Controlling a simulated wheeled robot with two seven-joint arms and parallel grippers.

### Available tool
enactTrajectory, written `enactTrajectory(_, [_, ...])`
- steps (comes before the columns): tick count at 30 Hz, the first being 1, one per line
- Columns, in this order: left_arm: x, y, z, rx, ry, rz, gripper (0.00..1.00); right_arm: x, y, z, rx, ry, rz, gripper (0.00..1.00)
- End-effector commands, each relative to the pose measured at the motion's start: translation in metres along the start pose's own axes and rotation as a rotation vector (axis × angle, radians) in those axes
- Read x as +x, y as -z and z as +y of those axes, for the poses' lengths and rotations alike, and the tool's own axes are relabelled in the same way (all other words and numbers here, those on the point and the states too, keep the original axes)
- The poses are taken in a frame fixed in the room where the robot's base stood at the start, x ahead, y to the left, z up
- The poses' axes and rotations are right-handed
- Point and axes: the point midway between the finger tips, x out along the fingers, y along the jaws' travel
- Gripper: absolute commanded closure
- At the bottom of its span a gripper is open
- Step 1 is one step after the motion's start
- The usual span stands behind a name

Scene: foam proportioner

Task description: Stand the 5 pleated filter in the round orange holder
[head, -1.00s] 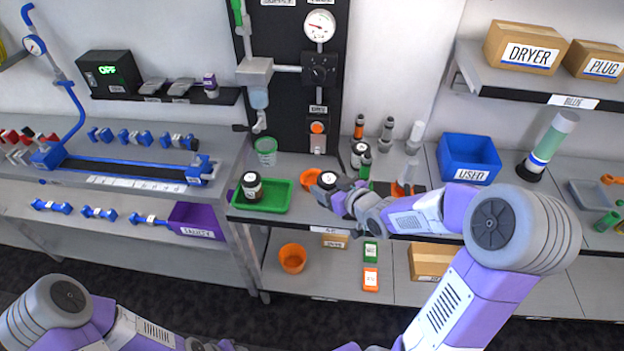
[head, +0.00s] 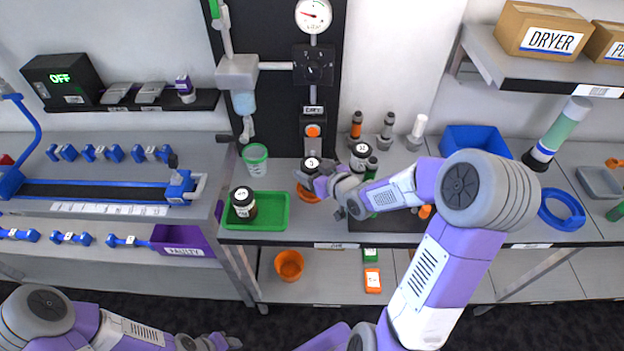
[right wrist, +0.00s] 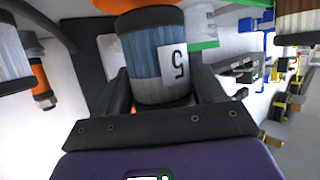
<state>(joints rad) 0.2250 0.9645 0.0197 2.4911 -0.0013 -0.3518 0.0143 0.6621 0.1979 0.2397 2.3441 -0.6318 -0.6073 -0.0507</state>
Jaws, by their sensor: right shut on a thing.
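My right gripper (head: 322,184) is shut on the pleated filter (head: 311,164), a dark-capped cylinder held upright. In the right wrist view, which looks upside down, the filter (right wrist: 155,60) has blue-grey pleats and a label reading 5 between the two fingers. The round orange holder (head: 306,195) is directly below it on the bench, partly hidden by the gripper. In the wrist view the holder (right wrist: 135,4) is by the filter's dark end rim; I cannot tell whether the filter is seated or just above. My left gripper (head: 216,342) is low at the bottom edge, its fingers unclear.
A green tray (head: 273,211) with a dark-capped filter (head: 243,203) lies left of the holder. A green-rimmed bucket (head: 255,160) stands behind the tray. Another capped filter (head: 361,156) and several upright tools stand close on the right. A blue bin (head: 476,140) is farther right.

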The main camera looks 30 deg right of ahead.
Motion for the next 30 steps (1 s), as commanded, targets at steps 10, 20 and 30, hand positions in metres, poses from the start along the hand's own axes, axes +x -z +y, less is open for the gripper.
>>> enactTrajectory(10, [0.010, 0.001, -0.004, 0.000, 0.000, 0.001, 0.57, 0.011, -0.028, 0.000, 0.000, -0.001, 0.000, 0.64])
enactTrajectory(20, [0.017, 0.001, -0.006, 0.000, 0.000, 0.001, 0.57, 0.014, -0.034, 0.000, 0.000, -0.001, 0.000, 0.64])
enactTrajectory(30, [0.016, 0.001, -0.006, 0.000, 0.000, 0.001, 0.57, 0.013, -0.033, 0.000, 0.001, 0.000, -0.001, 0.06])
